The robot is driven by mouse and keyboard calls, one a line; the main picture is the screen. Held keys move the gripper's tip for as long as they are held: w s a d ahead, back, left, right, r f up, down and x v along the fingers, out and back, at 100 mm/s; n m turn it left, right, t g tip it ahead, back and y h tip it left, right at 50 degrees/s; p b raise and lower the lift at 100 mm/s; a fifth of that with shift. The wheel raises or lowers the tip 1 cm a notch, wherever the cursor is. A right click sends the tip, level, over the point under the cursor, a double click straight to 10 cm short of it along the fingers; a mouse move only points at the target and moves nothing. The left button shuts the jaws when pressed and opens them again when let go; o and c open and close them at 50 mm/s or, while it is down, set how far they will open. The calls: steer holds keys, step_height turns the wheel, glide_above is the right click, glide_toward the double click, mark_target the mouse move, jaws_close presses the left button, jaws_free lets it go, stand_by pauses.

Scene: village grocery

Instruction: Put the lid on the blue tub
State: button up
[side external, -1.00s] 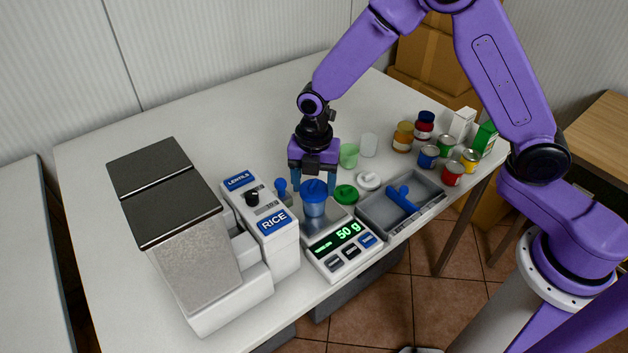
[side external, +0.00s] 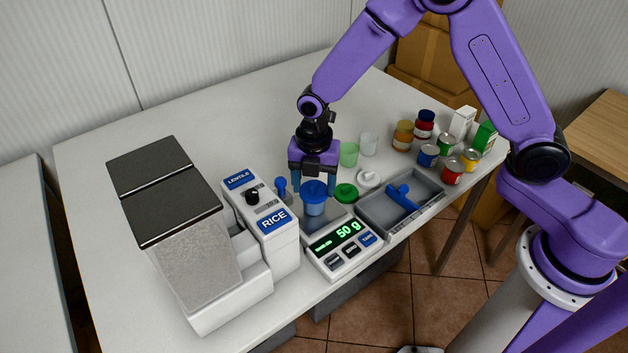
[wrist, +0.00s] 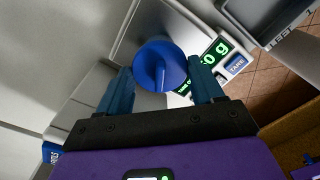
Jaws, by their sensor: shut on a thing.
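The blue tub (side external: 315,209) stands upright on the scale's plate. The blue lid (side external: 313,190), round with a raised grip bar, is at the tub's mouth and looks level. I cannot tell whether the lid is fully seated on the rim.
The scale (side external: 345,247) reads 50 g. The rice and lentils dispenser (side external: 285,247) stands close on the left. A green lid (side external: 346,192) and white lid (side external: 368,181) lie close right, near a grey tray (side external: 427,190) holding a blue tool. Green (side external: 349,154) and clear tubs stand behind.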

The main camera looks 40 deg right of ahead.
stand_by(0.3)
steer(key=o, duration=1.1)
steer(key=shift+c, duration=0.2)
steer(key=shift+o, duration=0.4)
steer(key=shift+r, duration=2.75)
jaws_close()
steer(key=shift+f, duration=1.75)
